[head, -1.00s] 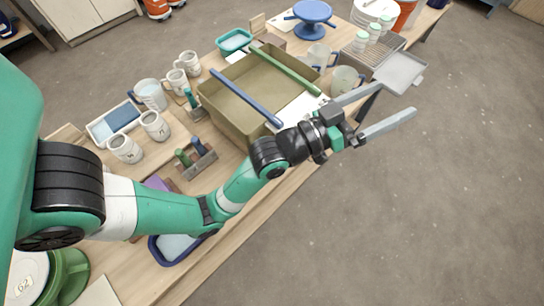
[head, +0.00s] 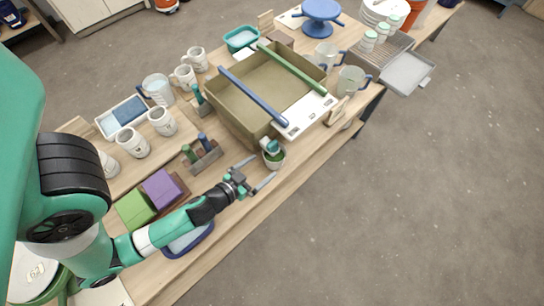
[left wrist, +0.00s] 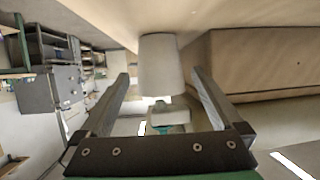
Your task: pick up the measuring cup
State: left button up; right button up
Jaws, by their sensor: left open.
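Three clear cups with blue handles, which look like measuring cups, stand on the bench. One cup (head: 352,79) is at the right end of the olive tub, another (head: 325,56) is behind it, and a third (head: 158,90) is at the left; I cannot tell which is meant. My left gripper (head: 264,169) is open and empty, in front of the tub, its fingers pointing toward a small pale pot (head: 274,160) with a teal item in it. In the left wrist view the pale pot (left wrist: 160,66) shows between the open fingers, apart from them.
The olive tub (head: 235,110) fills the middle of the bench, with a blue bar and a green bar across it. Several mugs (head: 133,143) stand at the left. A tool holder (head: 203,157) is beside my left arm.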

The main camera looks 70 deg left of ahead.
aim_at(280, 154)
pick_arm(q)
jog(key=shift+w+a, duration=0.15)
jog(key=shift+w, duration=0.3)
jog(key=shift+w+a+f+p, duration=0.2)
jog(key=shift+w+f+p, duration=0.05)
jog(key=shift+w+p, duration=0.15)
jog(key=shift+w+a, duration=0.15)
jog(key=shift+w, duration=0.05)
jog(key=x, duration=0.5)
jog(key=shift+w+f+p, duration=0.1)
jog(key=shift+p, duration=0.2)
jog(key=c, duration=1.5)
jog(key=shift+o, duration=0.2)
